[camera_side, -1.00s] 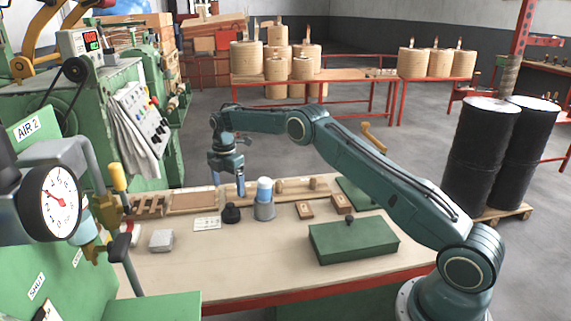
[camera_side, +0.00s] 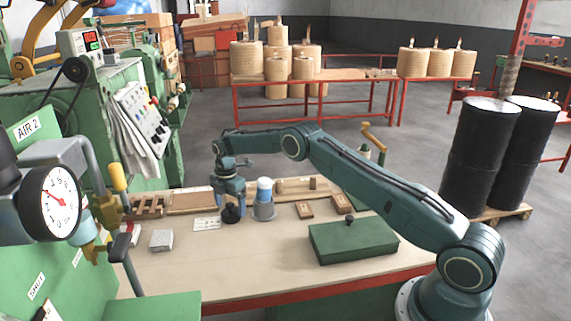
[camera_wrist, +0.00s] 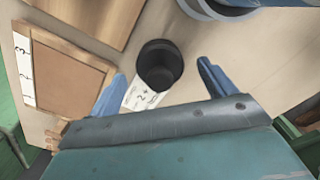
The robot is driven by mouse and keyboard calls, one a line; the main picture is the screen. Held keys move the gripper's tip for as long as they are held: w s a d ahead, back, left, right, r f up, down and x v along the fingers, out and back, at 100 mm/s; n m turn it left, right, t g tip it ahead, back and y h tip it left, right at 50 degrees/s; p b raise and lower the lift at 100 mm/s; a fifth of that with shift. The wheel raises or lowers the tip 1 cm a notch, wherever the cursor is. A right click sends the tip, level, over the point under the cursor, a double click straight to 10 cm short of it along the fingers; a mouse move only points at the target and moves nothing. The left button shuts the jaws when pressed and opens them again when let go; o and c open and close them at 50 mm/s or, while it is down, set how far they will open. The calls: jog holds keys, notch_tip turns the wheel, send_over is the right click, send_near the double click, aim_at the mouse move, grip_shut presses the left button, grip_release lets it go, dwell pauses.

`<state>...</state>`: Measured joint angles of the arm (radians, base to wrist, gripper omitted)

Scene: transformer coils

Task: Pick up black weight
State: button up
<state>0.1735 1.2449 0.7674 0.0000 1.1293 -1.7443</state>
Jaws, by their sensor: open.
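The black weight (camera_side: 231,214) stands upright on the table, seen in the side view just below my gripper (camera_side: 231,199). In the wrist view the black weight (camera_wrist: 159,64) is a dark round piece, ahead of and between the two blue fingers of my gripper (camera_wrist: 163,85). A white paper label (camera_wrist: 143,95) lies beside and partly under the weight in the wrist view.
A grey cup with a blue-white top (camera_side: 264,203) stands close to the right of the weight. A green box (camera_side: 352,239), small wooden blocks (camera_side: 305,210) and a grey block (camera_side: 161,240) are also on the table (camera_side: 230,270). The front of the table is mostly clear.

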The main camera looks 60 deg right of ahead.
aim_at(230, 204)
jog(key=shift+f, duration=1.3)
jog(key=shift+r, duration=0.1)
jog(key=c, duration=1.6)
jog(key=shift+r, duration=0.1)
notch_tip(230, 204, up, 20)
